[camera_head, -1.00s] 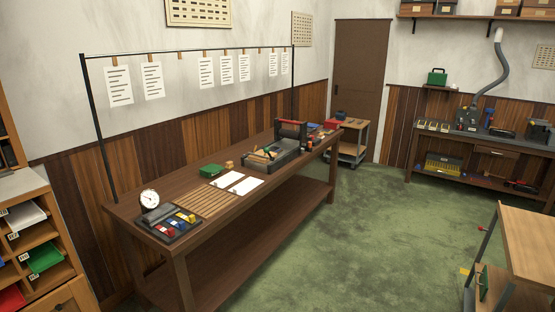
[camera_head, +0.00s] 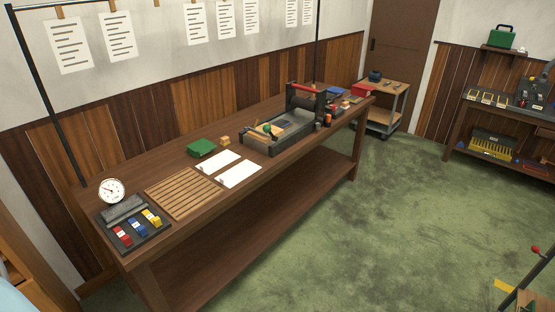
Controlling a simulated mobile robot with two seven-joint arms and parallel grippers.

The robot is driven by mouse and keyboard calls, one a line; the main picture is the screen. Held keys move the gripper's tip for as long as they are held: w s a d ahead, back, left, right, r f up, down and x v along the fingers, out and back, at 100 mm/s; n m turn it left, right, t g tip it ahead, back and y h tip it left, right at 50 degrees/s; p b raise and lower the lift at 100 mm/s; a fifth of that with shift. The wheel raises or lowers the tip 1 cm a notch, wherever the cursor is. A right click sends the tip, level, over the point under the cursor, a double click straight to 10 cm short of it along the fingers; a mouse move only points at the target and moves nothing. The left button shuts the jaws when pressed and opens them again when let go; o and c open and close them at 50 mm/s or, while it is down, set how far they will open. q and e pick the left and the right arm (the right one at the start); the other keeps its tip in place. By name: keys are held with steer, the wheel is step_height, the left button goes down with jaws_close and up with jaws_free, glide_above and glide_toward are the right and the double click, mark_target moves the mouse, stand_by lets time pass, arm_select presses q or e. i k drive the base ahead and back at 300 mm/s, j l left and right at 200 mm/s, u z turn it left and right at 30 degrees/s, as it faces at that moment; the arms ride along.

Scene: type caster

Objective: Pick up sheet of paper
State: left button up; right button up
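Two white sheets of paper lie side by side on the wooden workbench (camera_head: 290,178). One sheet (camera_head: 220,161) is farther back, and the other sheet (camera_head: 239,174) is nearer the front edge. Both lie flat between the slatted wooden board and the press. Printed sheets (camera_head: 68,45) also hang from a rail above the bench. Neither of my grippers is in view.
A slatted wooden board (camera_head: 182,193), a tray of coloured blocks (camera_head: 134,226) and a dial clock (camera_head: 111,190) are on the bench's left part. A green box (camera_head: 201,148) and a press (camera_head: 284,133) stand near the sheets. Green floor (camera_head: 340,240) in front is clear.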

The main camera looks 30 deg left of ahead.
mark_target(230, 179)
steer(key=i+u, duration=0.25)
steer(key=i, duration=0.25)
steer(key=i+l+u, duration=0.1)
steer(key=i+u, duration=0.2)
steer(key=i, duration=0.15)
steer(key=i+l+u, duration=0.25)
steer(key=i, duration=0.25)
steer(key=i+l+u, duration=0.1)
steer(key=i+u, duration=0.3)
steer(key=i+l+u, duration=0.15)
steer(key=u, duration=0.3)
steer(key=i+l+u, duration=0.25)
steer(key=u, duration=0.15)
steer(key=i+l+u, duration=0.35)
steer(key=l+u, duration=0.15)
steer(key=l, duration=0.15)
steer(key=i+l+u, duration=0.25)
steer(key=k+l, duration=0.1)
